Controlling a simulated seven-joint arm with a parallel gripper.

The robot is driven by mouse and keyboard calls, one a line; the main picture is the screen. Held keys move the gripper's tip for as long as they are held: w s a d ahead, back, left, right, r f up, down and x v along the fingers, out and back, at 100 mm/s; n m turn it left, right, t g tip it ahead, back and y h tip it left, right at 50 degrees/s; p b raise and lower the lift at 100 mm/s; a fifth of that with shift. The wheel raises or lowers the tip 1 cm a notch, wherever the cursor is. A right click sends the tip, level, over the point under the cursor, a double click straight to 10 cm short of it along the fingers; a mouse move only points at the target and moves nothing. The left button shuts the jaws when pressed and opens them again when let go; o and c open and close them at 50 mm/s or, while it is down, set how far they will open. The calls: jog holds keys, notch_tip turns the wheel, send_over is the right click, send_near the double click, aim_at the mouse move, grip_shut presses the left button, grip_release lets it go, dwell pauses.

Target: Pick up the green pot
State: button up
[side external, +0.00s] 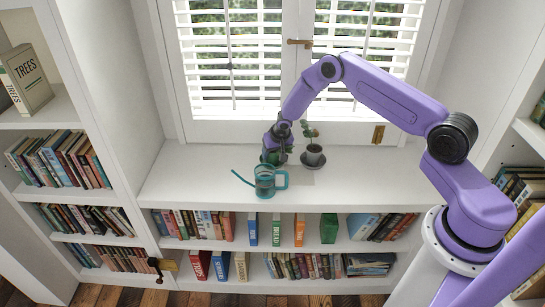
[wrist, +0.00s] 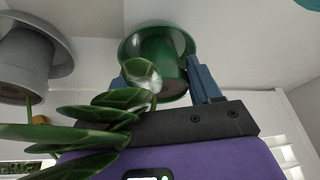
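The green pot (wrist: 158,48) holds a plant with broad green leaves (wrist: 110,110) and has a wide rim or saucer at its base. In the wrist view it lies between the two blue fingers of my gripper (wrist: 160,78), and the leaves cover part of the left finger. The fingers are spread apart, one on each side of the pot; I cannot tell whether either touches it. In the side view the green pot (side external: 269,157) stands on the white counter behind the watering can, partly hidden by my gripper (side external: 277,147).
A teal watering can (side external: 266,182) stands just in front. Shuttered windows (side external: 240,60) are behind. The counter's left and right parts (side external: 200,180) are clear.

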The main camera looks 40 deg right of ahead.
aim_at(274, 152)
jog(key=shift+c, duration=0.7)
jog(key=shift+r, duration=0.15)
jog(key=shift+w+r, duration=0.1)
jog(key=shift+r, duration=0.4)
notch_tip(274, 152, up, 2)
jog(key=s+a+r, duration=0.2)
jog(key=s+r, duration=1)
jog(key=s, duration=0.2)
jog(key=shift+r, duration=0.4)
